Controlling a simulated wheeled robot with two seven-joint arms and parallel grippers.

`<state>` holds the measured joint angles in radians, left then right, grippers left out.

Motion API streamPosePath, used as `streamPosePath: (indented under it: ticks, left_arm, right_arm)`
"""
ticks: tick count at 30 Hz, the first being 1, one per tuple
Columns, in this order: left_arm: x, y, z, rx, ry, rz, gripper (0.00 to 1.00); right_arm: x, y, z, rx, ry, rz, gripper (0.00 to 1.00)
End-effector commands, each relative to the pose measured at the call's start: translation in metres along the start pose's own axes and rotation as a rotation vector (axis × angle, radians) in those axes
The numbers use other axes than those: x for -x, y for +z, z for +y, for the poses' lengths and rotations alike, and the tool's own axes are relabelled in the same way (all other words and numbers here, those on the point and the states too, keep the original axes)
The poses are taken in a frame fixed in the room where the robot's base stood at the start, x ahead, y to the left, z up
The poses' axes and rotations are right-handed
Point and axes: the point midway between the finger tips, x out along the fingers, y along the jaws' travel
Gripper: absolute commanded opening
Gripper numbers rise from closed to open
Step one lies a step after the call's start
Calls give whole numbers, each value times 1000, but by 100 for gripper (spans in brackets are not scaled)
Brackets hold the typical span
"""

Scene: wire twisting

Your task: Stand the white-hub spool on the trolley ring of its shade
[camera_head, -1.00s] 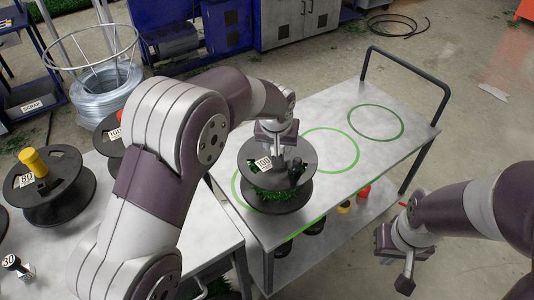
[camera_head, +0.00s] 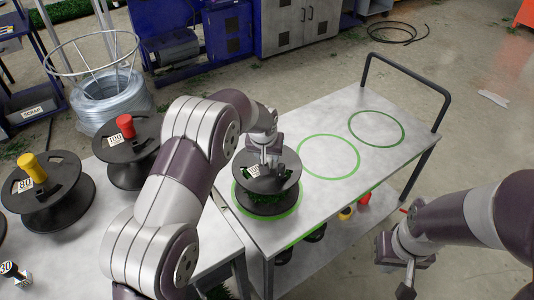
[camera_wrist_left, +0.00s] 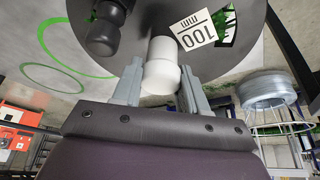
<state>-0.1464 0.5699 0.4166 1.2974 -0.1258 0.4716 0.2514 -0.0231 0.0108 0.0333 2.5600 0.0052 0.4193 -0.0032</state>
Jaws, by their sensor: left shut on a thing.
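The white-hub spool (camera_head: 267,207) has black flanges, green wound wire and a "100 mm" label. In the head view it is upright at the trolley's near-left ring (camera_head: 238,203), a bright green ring that shows around its lower flange. I cannot tell whether the flange touches the trolley top. My left gripper (camera_head: 265,146) is above the spool, shut on its white hub (camera_wrist_left: 161,66), which shows between the fingers in the left wrist view. My right gripper (camera_head: 405,268) hangs at the right, away from the trolley; its fingers are unclear.
The trolley (camera_head: 310,195) also bears a green middle ring (camera_head: 329,136) and a darker far ring (camera_head: 376,112), both empty. Its handle (camera_head: 405,68) rises at the far end. A red-hub spool (camera_head: 130,170) and a yellow-hub spool (camera_head: 55,215) stand on the left table.

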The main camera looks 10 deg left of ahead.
Motion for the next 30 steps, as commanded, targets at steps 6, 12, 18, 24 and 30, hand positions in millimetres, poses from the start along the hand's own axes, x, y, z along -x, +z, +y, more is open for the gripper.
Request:
streamPosePath:
  ticks: [6, 12, 18, 24, 30]
  left_arm:
    - [-2, 1, 0, 0, 0, 0, 62]
    - [-2, 1, 0, 0, 0, -1, 68]
    - [9, -1, 0, 0, 0, 1, 68]
    - [61, -2, 0, 0, 1, 3, 68]
    - [106, -1, 1, 0, 1, 2, 68]
  right_arm:
    - [-1, 0, 0, 0, 0, 0, 0]
    - [-1, 0, 0, 0, 0, 0, 0]
    - [2, 0, 0, 0, 0, 0, 0]
    - [8, -1, 0, 0, 0, 0, 0]
    - [11, -1, 0, 0, 0, 0, 0]
